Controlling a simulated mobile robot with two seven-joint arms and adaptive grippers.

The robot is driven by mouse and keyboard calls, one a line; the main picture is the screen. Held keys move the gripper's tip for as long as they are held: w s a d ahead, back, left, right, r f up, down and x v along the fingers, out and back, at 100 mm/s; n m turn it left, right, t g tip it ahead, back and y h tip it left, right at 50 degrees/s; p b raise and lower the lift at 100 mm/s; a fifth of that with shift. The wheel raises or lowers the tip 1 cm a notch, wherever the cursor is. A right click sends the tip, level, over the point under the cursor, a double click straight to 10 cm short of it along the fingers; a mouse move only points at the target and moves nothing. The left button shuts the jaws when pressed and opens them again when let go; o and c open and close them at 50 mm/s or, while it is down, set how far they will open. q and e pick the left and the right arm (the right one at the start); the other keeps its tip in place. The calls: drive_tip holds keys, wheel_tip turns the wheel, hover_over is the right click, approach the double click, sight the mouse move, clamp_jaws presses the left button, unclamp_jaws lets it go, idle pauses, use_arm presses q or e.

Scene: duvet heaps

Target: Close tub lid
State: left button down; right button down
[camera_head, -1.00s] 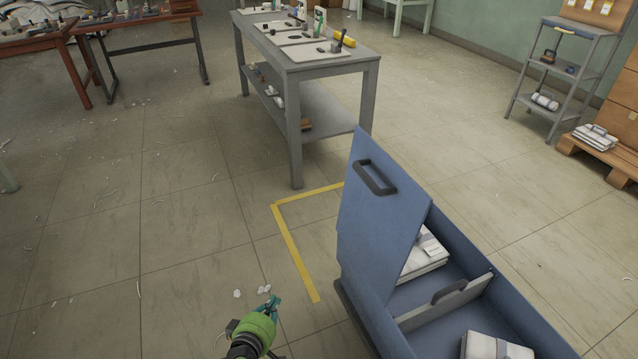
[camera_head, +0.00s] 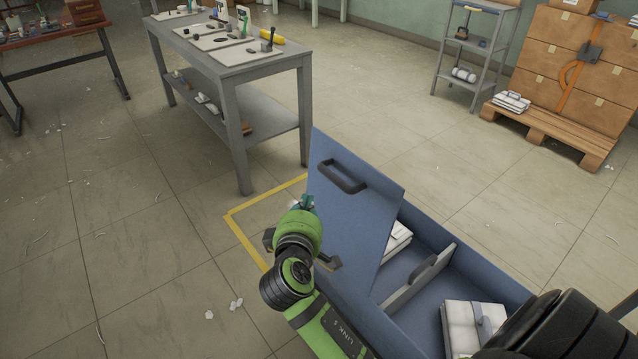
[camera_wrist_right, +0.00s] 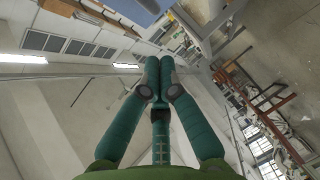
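The blue tub (camera_head: 490,272) stands at the lower right of the head view. Its blue lid (camera_head: 362,215) stands raised and tilted at the tub's left side, with a dark handle (camera_head: 341,177) near its top. My right gripper (camera_head: 303,202) is at the lid's left edge, below the handle; my green wrist hides most of it, and I cannot tell whether it touches the lid. In the right wrist view its teal fingers (camera_wrist_right: 161,75) are together at the tips with nothing visible between them. My left gripper is not in view.
White folded packs (camera_head: 470,325) and a grey divider with a handle (camera_head: 418,280) are inside the tub. A grey table (camera_head: 238,75) stands beyond it. Yellow floor tape (camera_head: 243,238) lies left of the lid. A pallet (camera_head: 548,135) with boxes is at upper right.

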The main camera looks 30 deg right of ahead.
drive_tip(key=w+d+f+p, duration=0.1)
drive_tip(key=w+d+f, duration=0.1)
drive_tip(key=w+d, duration=0.3)
drive_tip(key=shift+w+d+f, duration=0.2)
drive_tip(key=shift+d+f, duration=0.2)
drive_tip(key=shift+d, duration=1)
drive_tip(key=shift+d+p, duration=0.1)
drive_tip(key=shift+p, duration=0.2)
